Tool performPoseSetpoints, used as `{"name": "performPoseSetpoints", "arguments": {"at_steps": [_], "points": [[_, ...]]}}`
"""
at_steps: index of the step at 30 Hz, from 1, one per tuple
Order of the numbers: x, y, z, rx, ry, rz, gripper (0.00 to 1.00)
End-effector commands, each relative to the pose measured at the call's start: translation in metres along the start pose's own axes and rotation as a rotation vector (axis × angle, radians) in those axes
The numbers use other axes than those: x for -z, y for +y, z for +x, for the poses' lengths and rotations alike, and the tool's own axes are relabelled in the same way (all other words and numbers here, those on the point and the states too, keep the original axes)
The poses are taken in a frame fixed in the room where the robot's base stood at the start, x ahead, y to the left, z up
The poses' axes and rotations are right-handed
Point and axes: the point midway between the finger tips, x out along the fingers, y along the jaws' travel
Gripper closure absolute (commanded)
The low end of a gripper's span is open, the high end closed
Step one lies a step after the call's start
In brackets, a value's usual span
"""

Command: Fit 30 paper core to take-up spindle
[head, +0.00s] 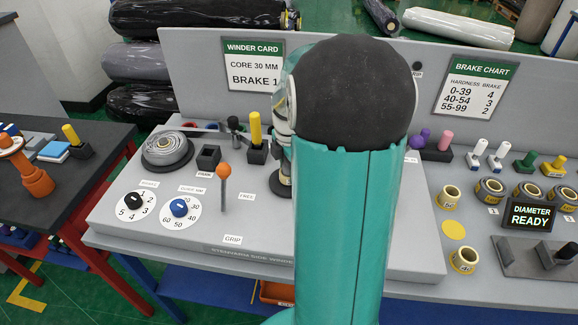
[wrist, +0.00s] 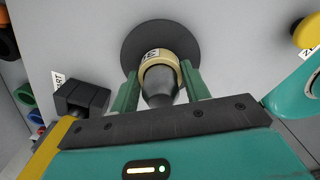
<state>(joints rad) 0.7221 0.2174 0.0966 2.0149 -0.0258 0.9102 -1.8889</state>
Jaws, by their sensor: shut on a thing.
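In the wrist view my gripper (wrist: 160,88) has its green fingers on both sides of a cream paper core (wrist: 160,57) with a small label, too small to read. The core is around the take-up spindle (wrist: 160,92), whose dark tapered tip shows through it. A dark round flange (wrist: 132,45) lies behind the core; I cannot tell whether the core touches it. In the head view my own teal arm hides the fingers and core. A winder card (head: 253,65) reads core 30 mm, brake 1. More cores (head: 447,197) stand at the right.
A grey wound roll (head: 167,150), an orange-knobbed lever (head: 223,172), a yellow-handled peg (head: 255,130), a black dial (head: 133,200) and a blue dial (head: 179,207) are on the panel. A brake chart (head: 477,85) stands behind. A display (head: 530,216) reads "DIAMETER READY". A dark block (wrist: 82,98) is near my gripper.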

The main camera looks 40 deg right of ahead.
Motion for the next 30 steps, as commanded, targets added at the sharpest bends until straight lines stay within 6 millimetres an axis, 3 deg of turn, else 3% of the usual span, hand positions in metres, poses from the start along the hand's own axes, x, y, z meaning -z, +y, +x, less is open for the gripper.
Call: {"name": "performPoseSetpoints", "arguments": {"at_steps": [6, 7, 10, 11, 22, 30], "points": [[0.0, 0.0, 0.005, 0.001, 0.0, 0.0, 0.76], [0.0, 0.0, 0.005, 0.0, 0.0, 0.0, 0.5], [0.0, 0.0, 0.005, 0.0, 0.0, 0.0, 0.3], [0.0, 0.0, 0.005, 0.0, 0.0, 0.0, 0.28], [0.0, 0.0, -0.001, -0.002, -0.001, 0.0, 0.28], [0.0, 0.001, -0.049, -0.004, -0.001, 0.0, 0.28]]}}
